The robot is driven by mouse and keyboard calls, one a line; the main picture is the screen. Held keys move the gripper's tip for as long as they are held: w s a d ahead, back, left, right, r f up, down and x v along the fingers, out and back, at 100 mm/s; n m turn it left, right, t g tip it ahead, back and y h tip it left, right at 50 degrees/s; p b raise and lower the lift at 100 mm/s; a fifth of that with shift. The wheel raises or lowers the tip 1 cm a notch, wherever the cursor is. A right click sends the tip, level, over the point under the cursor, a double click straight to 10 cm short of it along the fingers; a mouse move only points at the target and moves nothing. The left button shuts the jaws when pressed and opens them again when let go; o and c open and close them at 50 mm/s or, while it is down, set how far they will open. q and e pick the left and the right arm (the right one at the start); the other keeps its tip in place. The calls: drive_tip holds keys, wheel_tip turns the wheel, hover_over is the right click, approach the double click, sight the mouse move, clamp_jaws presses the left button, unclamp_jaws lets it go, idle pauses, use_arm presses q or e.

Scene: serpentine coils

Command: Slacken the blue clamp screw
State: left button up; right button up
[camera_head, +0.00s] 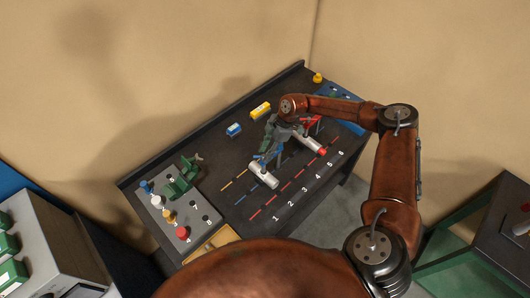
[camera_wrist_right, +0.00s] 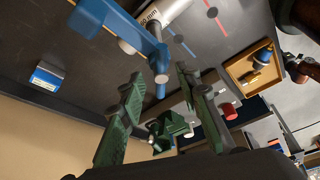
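A blue clamp (camera_head: 270,153) sits by the near white tube (camera_head: 263,176) on the dark bench. In the right wrist view the blue clamp (camera_wrist_right: 138,33) crosses the top, beside a white tube marked in mm. Its screw (camera_wrist_right: 160,82) points down into the space between my fingertips. My right gripper (camera_head: 278,133) is above the bench next to the clamp. In the wrist view its green fingers (camera_wrist_right: 160,95) stand apart on either side of the screw end, with gaps, so it looks open. My left gripper is not in view.
A red clamp (camera_head: 312,122) is by a second tube (camera_head: 309,141) close to my right gripper. Blue (camera_head: 233,129) and yellow (camera_head: 260,109) boxes stand behind. A green device (camera_head: 181,180) and a grey panel (camera_head: 187,218) with coloured pegs are at left. The bench's right front is clear.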

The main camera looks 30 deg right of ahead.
drive_tip(key=shift+a+f, duration=0.2)
drive_tip(key=shift+f, duration=0.3)
drive_tip(key=shift+c, duration=0.3)
drive_tip(key=shift+r, duration=0.1)
clamp_jaws()
